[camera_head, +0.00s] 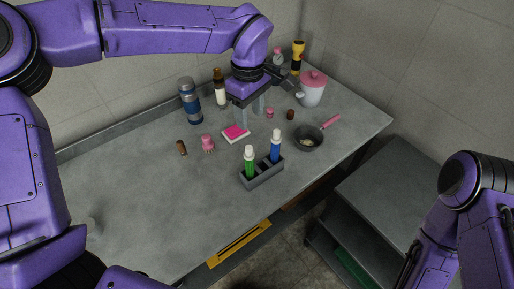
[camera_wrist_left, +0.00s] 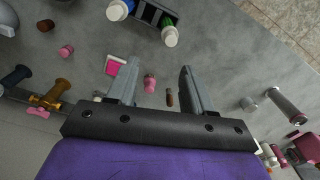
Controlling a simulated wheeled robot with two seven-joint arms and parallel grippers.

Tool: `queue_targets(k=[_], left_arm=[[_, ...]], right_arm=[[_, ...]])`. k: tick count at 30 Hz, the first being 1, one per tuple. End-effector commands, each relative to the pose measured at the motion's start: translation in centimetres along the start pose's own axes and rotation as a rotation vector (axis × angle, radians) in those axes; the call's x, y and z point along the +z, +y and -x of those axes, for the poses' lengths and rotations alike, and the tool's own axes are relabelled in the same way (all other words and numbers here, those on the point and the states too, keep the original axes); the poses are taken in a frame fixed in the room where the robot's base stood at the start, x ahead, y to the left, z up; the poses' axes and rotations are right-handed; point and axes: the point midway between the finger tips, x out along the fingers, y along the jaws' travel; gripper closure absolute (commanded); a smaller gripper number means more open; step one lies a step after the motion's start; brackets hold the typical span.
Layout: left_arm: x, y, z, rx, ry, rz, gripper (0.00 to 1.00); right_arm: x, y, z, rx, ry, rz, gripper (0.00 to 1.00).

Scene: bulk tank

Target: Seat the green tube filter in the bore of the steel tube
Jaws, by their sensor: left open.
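A green cylinder with a white top (camera_head: 250,163), which fits the green tube filter, stands upright in a grey rack (camera_head: 262,180) beside a blue one (camera_head: 275,146). It shows in the left wrist view too (camera_wrist_left: 169,35). My left gripper (camera_head: 250,112) is open and empty above the back of the table, behind the rack. Its two fingers (camera_wrist_left: 158,68) are apart with nothing between them. A grey metallic cylinder (camera_wrist_left: 287,106), possibly the steel tube, lies at the right of the wrist view, beside a short grey one (camera_wrist_left: 249,105). My right gripper is not visible.
A pan (camera_head: 308,138), a pink-lidded pot (camera_head: 312,88), a blue-grey bottle (camera_head: 190,101), a white-and-pink block (camera_head: 236,133), a pink figure (camera_head: 208,143) and a brown piece (camera_head: 181,148) stand around. The front left tabletop is mostly clear. A shelf cart (camera_head: 390,190) stands at right.

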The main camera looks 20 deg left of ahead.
Motion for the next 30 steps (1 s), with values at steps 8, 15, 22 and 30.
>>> queue_targets(k=[8,15,22,30], left_arm=[[0.2,-0.5,-4.3,0.001,-0.002,-0.001,0.49],[0.1,0.1,-8.4,-0.011,-0.003,-0.003,0.49],[0.0,0.3,-10.4,-0.004,-0.003,0.0,0.49],[0.0,0.3,-10.4,-0.004,-0.004,-0.001,0.98]], right_arm=[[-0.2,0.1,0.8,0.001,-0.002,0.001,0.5],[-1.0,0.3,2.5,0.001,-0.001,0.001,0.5],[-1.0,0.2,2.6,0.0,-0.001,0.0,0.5],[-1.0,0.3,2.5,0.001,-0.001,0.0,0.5]])
